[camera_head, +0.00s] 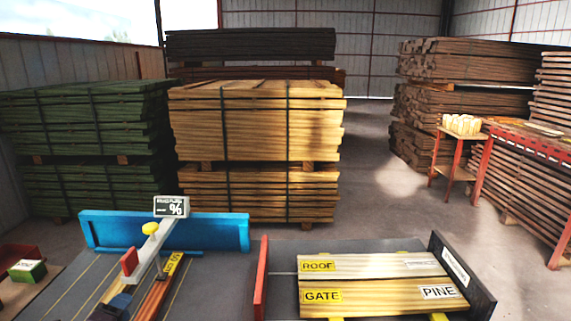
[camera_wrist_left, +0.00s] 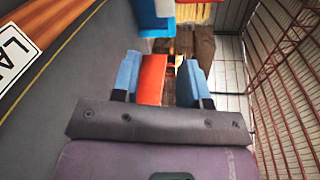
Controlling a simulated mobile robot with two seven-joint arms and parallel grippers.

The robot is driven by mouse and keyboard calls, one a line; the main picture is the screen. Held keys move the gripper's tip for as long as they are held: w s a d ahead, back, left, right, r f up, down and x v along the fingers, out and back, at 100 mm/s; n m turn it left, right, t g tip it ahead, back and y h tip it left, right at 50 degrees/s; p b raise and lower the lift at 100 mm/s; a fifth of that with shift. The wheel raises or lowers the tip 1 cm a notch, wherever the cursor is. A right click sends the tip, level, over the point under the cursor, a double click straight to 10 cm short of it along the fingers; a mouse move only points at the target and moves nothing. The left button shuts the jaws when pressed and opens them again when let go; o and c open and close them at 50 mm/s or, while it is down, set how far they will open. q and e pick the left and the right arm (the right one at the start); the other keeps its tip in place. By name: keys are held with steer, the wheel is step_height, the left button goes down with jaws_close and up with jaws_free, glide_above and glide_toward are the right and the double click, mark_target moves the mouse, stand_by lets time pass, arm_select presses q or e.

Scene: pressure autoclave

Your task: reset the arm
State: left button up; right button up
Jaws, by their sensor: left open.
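My left gripper (camera_head: 112,304) shows low at the left in the head view, beside a slanted grey bar (camera_head: 147,251) with a yellow knob (camera_head: 150,228) and a red block (camera_head: 129,261). In the left wrist view its two blue fingers (camera_wrist_left: 162,80) stand apart, so it is open. An orange-red piece (camera_wrist_left: 152,79) shows between the fingers; I cannot tell whether it touches them. A small display with a % sign (camera_head: 171,207) stands at the bar's far end. My right gripper is not in view.
A blue trough-like wall (camera_head: 215,232) stands behind the bar. A red upright plate (camera_head: 261,278) separates it from boards labelled ROOF (camera_head: 370,266) and GATE (camera_head: 380,297). A green box (camera_head: 27,271) is at far left. Timber stacks (camera_head: 255,120) stand behind.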

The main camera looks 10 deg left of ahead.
arm_select(q)
steer(key=s+d+f+n, duration=0.1)
steer(key=d+f+n, duration=0.2)
steer(key=s+d+f+n+g+h, duration=0.1)
steer(key=s+d+f+n, duration=0.1)
steer(key=d+n, duration=0.1)
steer(key=s+d+f+n+g, duration=0.1)
steer(key=s+d+f+n, duration=0.1)
steer(key=n, duration=0.3)
steer(key=shift+s+d+f+h, duration=0.15)
steer(key=shift+d+f+h, duration=0.35)
steer(key=shift+f, duration=0.3)
steer(key=s+d+f+n, duration=0.1)
steer(key=d, duration=0.1)
steer(key=s+d+f+n, duration=0.1)
steer(key=d+n, duration=0.1)
steer(key=s+d+f+n+g+h, duration=0.1)
steer(key=s+d, duration=0.1)
steer(key=shift+d+f+n, duration=0.3)
steer(key=shift+d+n, duration=0.1)
steer(key=s+d+f+n+g, duration=0.1)
steer(key=s+d+f+n, duration=0.1)
steer(key=s+d+f, duration=0.1)
steer(key=shift+s+d, duration=0.85)
steer(key=shift+d, duration=0.25)
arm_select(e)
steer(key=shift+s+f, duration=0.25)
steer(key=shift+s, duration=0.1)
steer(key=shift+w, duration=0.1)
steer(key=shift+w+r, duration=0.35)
